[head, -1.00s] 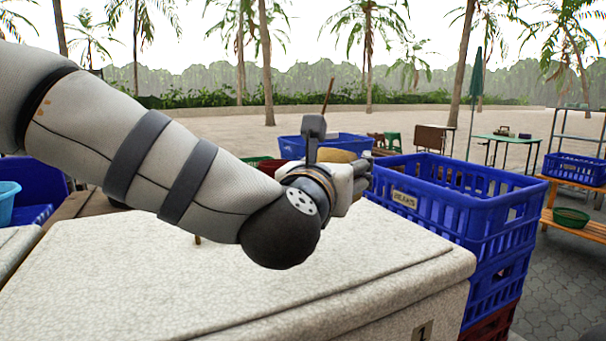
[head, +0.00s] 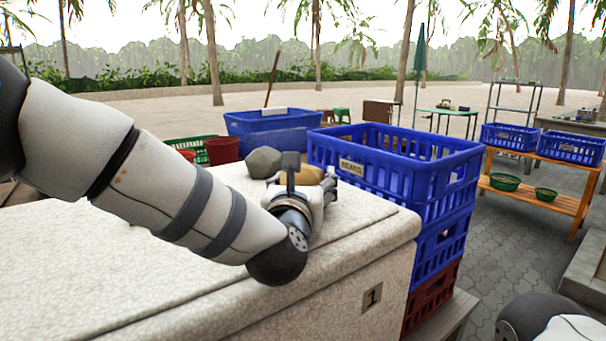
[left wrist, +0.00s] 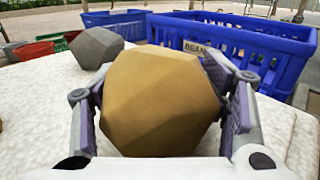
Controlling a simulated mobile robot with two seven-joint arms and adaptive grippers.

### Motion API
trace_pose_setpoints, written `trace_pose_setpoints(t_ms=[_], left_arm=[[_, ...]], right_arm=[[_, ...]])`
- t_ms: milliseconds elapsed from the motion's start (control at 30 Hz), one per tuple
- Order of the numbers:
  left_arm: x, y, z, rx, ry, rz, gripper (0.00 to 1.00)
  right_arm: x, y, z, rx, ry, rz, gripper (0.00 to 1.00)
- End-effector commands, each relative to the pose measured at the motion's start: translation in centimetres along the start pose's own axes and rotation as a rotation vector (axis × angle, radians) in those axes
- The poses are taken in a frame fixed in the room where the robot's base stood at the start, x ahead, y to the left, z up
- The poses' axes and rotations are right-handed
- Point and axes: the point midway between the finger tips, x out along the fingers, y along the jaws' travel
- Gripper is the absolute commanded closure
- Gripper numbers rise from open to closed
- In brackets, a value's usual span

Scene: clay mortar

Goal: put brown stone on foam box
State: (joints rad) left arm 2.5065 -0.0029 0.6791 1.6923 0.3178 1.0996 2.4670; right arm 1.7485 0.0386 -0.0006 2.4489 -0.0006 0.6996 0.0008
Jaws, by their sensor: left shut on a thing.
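The brown stone (head: 309,175) is a faceted tan lump at the far right of the white speckled foam box (head: 120,245). In the left wrist view the stone (left wrist: 160,100) fills the middle, with the box's pale top (left wrist: 40,105) behind and around it. My left gripper (head: 325,190) is shut on the stone, with a finger on each side of it. The stone is over or on the box top; its underside is hidden, so I cannot tell whether it touches. My right gripper is out of view.
A grey stone (head: 263,162) sits on the box top, just left of the brown stone. Stacked blue crates (head: 395,170) stand close to the box's right side. Another blue crate (head: 272,132) and a red bucket (head: 222,150) are behind. The near box top is clear.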

Motion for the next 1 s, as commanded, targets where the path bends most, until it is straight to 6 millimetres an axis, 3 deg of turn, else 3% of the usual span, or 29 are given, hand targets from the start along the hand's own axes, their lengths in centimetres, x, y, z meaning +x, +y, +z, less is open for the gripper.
trace_pose_setpoints(t_ms=[167, 200, 267, 667, 1000], left_arm=[[0.0, 0.1, 0.1, -0.002, -0.008, 0.002, 0.94], [0.0, 0.0, -0.2, -0.001, -0.001, 0.001, 0.26], [0.0, 0.0, -0.2, 0.0, -0.002, 0.0, 0.12], [-0.1, 0.0, 0.4, 0.002, -0.004, 0.0, 0.12], [-7.0, 0.0, 0.3, 0.0, -0.001, -0.002, 0.12]], right_arm=[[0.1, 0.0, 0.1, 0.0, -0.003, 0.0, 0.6], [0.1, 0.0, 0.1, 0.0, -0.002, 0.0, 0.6], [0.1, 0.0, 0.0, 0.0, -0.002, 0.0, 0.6], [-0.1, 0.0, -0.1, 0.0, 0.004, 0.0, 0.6], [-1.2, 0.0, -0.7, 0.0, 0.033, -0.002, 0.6]])
